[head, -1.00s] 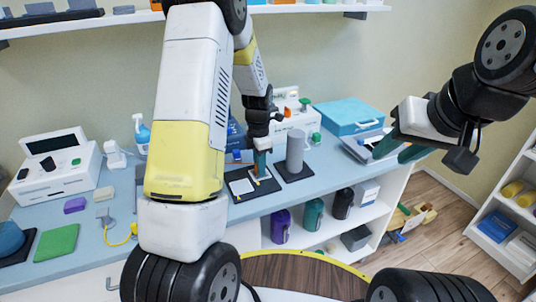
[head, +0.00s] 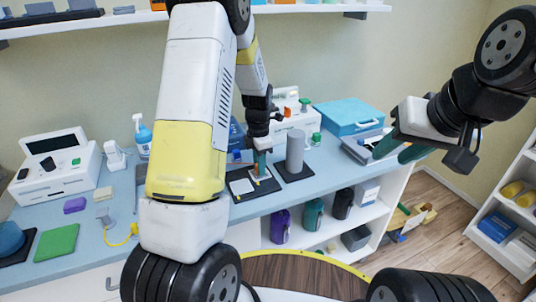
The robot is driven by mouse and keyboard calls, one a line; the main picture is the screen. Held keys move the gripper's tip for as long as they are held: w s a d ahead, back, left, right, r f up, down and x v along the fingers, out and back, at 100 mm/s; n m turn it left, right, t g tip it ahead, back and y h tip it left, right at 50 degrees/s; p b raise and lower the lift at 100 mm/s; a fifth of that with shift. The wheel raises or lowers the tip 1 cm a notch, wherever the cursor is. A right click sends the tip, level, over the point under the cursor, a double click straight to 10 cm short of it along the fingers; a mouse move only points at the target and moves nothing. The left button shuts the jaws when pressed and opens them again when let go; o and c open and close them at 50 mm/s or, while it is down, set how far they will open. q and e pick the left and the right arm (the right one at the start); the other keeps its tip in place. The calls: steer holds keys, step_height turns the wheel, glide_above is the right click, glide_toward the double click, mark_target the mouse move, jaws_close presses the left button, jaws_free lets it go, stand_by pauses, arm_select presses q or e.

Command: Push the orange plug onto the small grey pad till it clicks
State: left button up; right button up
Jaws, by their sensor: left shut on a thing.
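My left gripper (head: 261,166) points down over a dark board (head: 236,195) on the blue counter, its teal fingers shut. The orange plug between them is almost wholly hidden; only a small yellow-orange bit shows by the fingertips. A small pale grey pad (head: 242,186) lies on the board just left of the fingertips. Another pale patch lies under the fingertips, mostly covered. I cannot tell whether the plug touches it. My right gripper (head: 397,149) is open and empty, with its teal fingers apart, over the right end of the counter.
A grey cylinder (head: 295,152) stands on a dark base close to the right of my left gripper. A white device (head: 300,119) and a blue case (head: 348,116) stand behind. A green pad (head: 57,243) and a white console (head: 55,168) are at the left.

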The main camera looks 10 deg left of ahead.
arm_select(q)
steer(key=o, duration=1.1)
steer(key=shift+c, duration=0.2)
steer(key=shift+r, duration=0.1)
steer(key=shift+r, duration=3.4)
